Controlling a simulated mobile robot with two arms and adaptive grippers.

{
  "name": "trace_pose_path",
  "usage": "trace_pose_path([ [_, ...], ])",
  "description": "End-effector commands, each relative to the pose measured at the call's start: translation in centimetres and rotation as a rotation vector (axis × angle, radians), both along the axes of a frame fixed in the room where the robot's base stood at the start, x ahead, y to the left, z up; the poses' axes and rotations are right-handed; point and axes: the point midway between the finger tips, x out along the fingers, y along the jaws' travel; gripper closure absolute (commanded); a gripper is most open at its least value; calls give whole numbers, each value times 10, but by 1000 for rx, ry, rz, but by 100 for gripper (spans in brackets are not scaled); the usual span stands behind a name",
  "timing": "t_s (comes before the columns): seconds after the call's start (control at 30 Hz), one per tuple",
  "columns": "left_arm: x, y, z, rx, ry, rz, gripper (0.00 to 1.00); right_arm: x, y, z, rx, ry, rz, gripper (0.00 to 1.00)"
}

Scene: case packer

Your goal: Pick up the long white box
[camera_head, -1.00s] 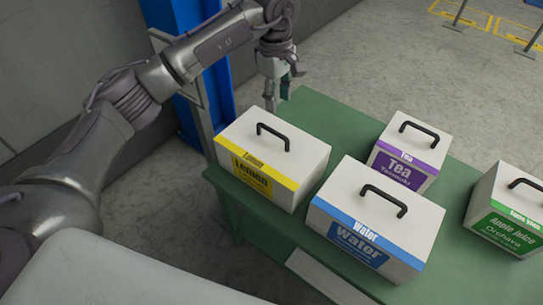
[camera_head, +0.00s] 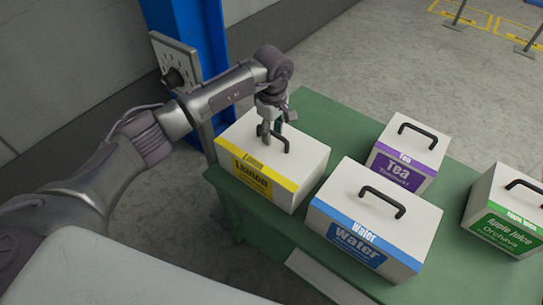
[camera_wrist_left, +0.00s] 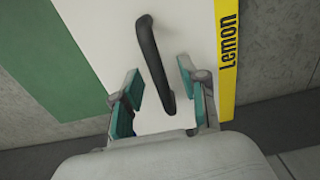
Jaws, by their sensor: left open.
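The white Lemon box (camera_head: 303,160) has a yellow label band and a black handle (camera_head: 284,141); it sits at the left end of the green table (camera_head: 318,110). My left gripper (camera_head: 271,134) is over this box at its handle. In the left wrist view, the open fingers (camera_wrist_left: 161,88) are on either side of the handle (camera_wrist_left: 149,50), with the white lid (camera_wrist_left: 196,28) below. The white Water box (camera_head: 335,195) with a blue label is nearer the front. My right gripper is not in view.
A white Tea box (camera_head: 388,160) with a purple label and a white Apple Juice box (camera_head: 490,210) with a green label stand to the right. A blue post (camera_head: 212,50) with a grey plate (camera_head: 176,60) is behind my left arm.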

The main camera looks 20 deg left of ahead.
Motion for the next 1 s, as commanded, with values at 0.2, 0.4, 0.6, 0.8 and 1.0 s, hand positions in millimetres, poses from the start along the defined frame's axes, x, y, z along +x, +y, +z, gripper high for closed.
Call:
trace_pose_path([
  [0.2,0,1,-8,1,-1,1,57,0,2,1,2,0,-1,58],
  [0.4,0,0,-8,1,-1,1,72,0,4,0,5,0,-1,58],
  [0.6,0,0,-7,1,-1,1,100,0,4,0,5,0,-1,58],
  [0.8,0,0,-7,1,-1,1,100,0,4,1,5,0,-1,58],
  [1.0,2,0,-4,-3,-8,0,100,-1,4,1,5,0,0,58],
])
